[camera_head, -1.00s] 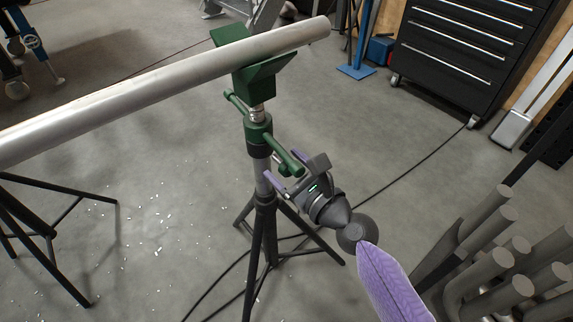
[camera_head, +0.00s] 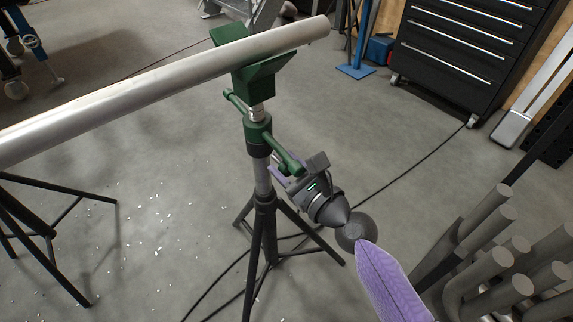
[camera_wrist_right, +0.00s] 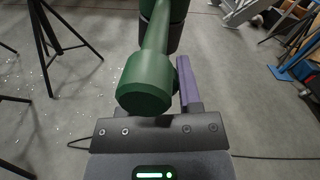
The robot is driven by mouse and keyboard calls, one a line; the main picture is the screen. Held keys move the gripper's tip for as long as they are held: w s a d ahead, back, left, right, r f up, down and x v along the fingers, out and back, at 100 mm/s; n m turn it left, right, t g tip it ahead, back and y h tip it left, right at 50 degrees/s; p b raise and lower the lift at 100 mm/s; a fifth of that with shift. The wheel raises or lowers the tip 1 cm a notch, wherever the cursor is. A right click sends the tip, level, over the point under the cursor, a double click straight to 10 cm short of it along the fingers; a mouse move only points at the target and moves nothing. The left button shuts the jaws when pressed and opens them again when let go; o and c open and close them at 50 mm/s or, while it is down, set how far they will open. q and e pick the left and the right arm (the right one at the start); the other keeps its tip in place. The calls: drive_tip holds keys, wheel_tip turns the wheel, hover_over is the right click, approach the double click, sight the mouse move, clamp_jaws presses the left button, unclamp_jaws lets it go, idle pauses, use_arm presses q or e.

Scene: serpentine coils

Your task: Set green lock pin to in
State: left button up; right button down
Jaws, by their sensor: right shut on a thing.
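The green lock pin (camera_head: 277,158) sits at the side of a green stand collar, just below a thick green handle (camera_head: 287,153). My right gripper (camera_head: 278,170) reaches up to it from the lower right and is shut on it. The handle hides much of the grip. In the right wrist view the handle's round end (camera_wrist_right: 146,85) fills the middle, and one purple finger (camera_wrist_right: 186,85) stands to its right. The other finger and the pin are hidden there. My left gripper is not in view.
A long metal pipe (camera_head: 150,92) rests on the green V-shaped head (camera_head: 262,72) of the stand. A black tripod (camera_head: 262,225) carries the stand, with a cable on the floor. Upright grey tubes (camera_head: 490,240) crowd the lower right. A black tool cabinet (camera_head: 470,50) stands behind.

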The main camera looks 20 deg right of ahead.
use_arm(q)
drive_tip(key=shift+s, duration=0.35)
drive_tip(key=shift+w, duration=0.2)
use_arm(e)
drive_tip(key=shift+w, duration=0.15)
drive_tip(key=shift+x, duration=1.1)
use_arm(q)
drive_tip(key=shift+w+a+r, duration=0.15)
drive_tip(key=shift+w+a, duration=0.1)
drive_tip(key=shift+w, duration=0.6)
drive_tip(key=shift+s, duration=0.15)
